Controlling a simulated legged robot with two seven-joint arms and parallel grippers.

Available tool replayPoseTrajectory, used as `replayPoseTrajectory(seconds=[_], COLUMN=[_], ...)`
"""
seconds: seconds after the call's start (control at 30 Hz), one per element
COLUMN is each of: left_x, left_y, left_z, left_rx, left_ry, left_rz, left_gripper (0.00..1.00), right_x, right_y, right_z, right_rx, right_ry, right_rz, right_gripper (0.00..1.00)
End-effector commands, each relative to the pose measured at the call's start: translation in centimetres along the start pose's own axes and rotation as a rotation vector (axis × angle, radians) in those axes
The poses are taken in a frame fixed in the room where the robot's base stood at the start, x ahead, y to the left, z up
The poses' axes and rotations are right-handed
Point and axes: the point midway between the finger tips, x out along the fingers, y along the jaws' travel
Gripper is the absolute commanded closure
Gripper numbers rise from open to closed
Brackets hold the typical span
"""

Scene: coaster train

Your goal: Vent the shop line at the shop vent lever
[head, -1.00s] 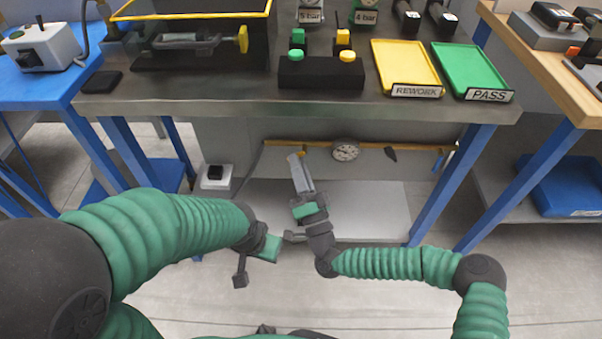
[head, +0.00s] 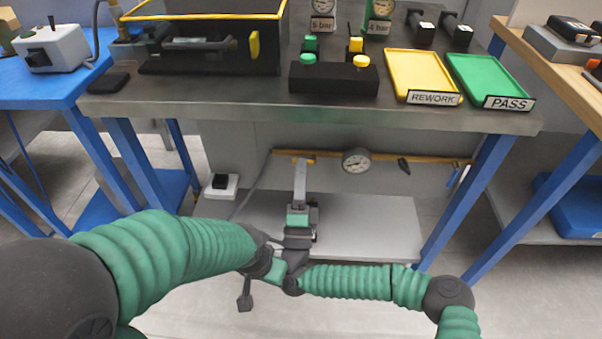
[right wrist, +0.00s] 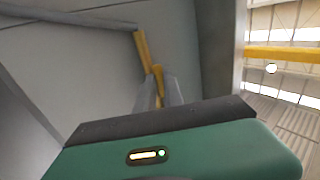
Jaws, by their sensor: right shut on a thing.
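A yellow air pipe (head: 330,157) runs under the steel bench, with a round gauge (head: 357,160) on it. The yellow vent lever (head: 296,154) is at the pipe's left part, mostly hidden by my right gripper. My right gripper (head: 301,166) reaches up to it from below. In the right wrist view the grey fingers (right wrist: 159,98) are closed around the yellow lever (right wrist: 157,76); the lever's far end joins a yellow pipe piece. My left gripper (head: 247,292) hangs low and overlaps the right arm in the picture; its jaws are not clear.
The steel bench (head: 240,112) hangs over the pipe, with blue legs (head: 480,180) on either side. A grey lower shelf (head: 370,225) lies below the pipe. A white box with a black switch (head: 221,186) stands at the left. Trays and gauges sit above.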

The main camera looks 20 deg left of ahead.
Motion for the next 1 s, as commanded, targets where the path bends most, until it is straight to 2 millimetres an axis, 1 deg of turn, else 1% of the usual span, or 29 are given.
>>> replayPoseTrajectory(seconds=[0.03,0.43,0.47,0.6,0.87,1.0], left_x=[0.11,0.11,0.11,0.1,0.08,0.63], left_y=[0.0,0.0,0.0,0.0,0.0,0.0], left_z=[0.02,0.02,0.02,0.02,0.02,0.14], left_rx=[0.0,0.0,0.0,0.0,0.0,0.0], left_ry=[0.0,0.0,0.0,0.0,0.0,0.0], left_rz=[0.0,0.0,0.0,0.0,0.0,0.0], left_gripper=[1.0,1.0,1.0,1.0,1.0,1.0], right_x=[-0.2,-0.2,-0.2,-0.16,-0.08,-0.34], right_y=[0.44,0.46,0.47,0.35,0.14,0.7], right_z=[-0.17,-0.19,-0.19,-0.14,0.03,-0.03], right_rx=[0.002,0.007,0.006,0.006,0.006,0.006], right_ry=[0.007,0.01,0.01,0.009,0.006,0.005], right_rz=[0.009,0.01,0.01,0.008,0.004,0.003], right_gripper=[1.0,1.0,0.85,0.67,0.66,0.66])
